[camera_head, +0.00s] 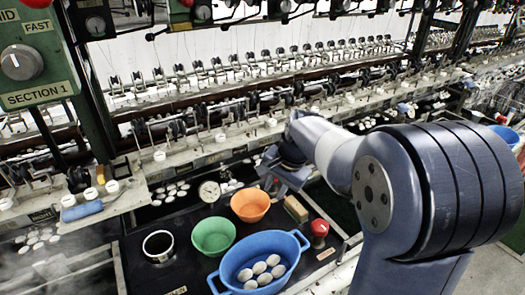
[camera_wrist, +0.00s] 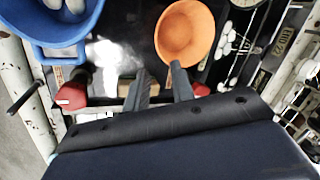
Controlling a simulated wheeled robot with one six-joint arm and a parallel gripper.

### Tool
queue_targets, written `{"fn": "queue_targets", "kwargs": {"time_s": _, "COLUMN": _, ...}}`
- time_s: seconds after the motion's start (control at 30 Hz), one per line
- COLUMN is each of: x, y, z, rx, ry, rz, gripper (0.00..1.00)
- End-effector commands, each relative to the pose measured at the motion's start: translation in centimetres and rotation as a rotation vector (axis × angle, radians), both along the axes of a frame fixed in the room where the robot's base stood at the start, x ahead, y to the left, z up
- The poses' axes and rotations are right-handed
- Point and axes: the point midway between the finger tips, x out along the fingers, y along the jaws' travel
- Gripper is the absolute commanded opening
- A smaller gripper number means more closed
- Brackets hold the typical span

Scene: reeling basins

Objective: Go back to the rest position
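My gripper (camera_head: 280,172) hangs over the back right of the dark worktop, beyond the orange bowl (camera_head: 250,205) in the head view. In the wrist view its two dark fingers (camera_wrist: 160,75) stand apart with nothing between them, so it is open and empty. The orange bowl also shows in the wrist view (camera_wrist: 185,32), just past the fingertips and apart from them. My arm reaches in from the right side of the head view.
The reeling machine (camera_head: 200,107) runs behind.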

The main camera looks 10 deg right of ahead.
Motion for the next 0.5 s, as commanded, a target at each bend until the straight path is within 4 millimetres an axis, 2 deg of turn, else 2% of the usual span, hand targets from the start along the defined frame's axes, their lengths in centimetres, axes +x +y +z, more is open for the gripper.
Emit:
{"fn": "queue_targets", "kwargs": {"time_s": 0.17, "x": 0.4, "y": 0.6, "z": -2.4, "rx": 0.000, "ry": 0.006, "rz": 0.002, "gripper": 0.24}}
{"fn": "queue_targets", "kwargs": {"time_s": 0.5, "x": 1.7, "y": 2.1, "z": -8.9, "rx": 0.001, "ry": 0.006, "rz": 0.001, "gripper": 0.24}}
